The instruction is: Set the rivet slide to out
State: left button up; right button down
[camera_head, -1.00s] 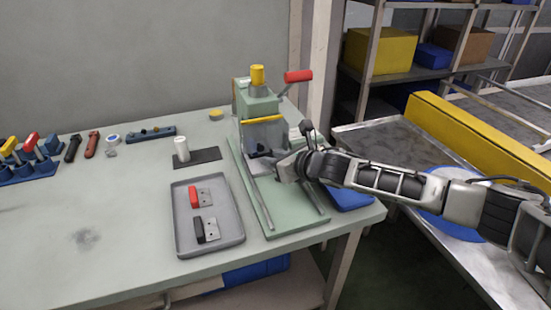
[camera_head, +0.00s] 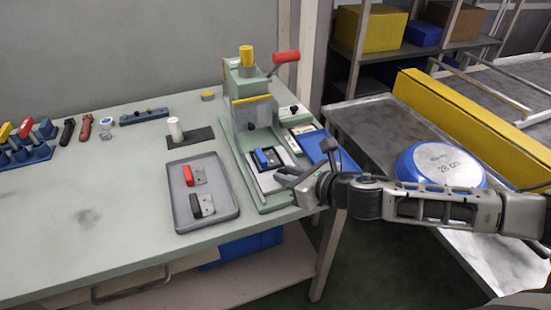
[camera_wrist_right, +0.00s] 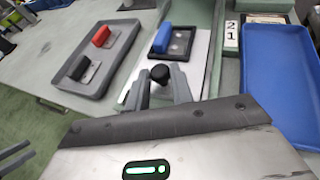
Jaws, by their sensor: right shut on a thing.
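The rivet slide is a pale plate (camera_head: 268,182) on the rails at the front of the green press (camera_head: 250,100). It stands out in front of the press body, with a blue handle piece (camera_head: 261,158) in its dark nest. The slide plate also shows in the right wrist view (camera_wrist_right: 199,65). My right gripper (camera_head: 284,180) is at the slide's front end. In the right wrist view its fingers (camera_wrist_right: 160,88) are closed around the slide's round black knob (camera_wrist_right: 160,73).
A grey tray (camera_head: 205,222) with a red and a black handle piece lies left of the press. A blue tray (camera_head: 316,146) lies to its right. A red-handled lever (camera_head: 286,57) sticks out above.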

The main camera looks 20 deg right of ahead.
jog(key=shift+s, duration=0.85)
jog(key=shift+s+a+f, duration=0.1)
jog(key=shift+s, duration=0.1)
jog(key=c, duration=1.6)
grip_release()
jog(key=o, duration=0.3)
jog(key=shift+s, duration=0.15)
jog(key=shift+o, duration=0.2)
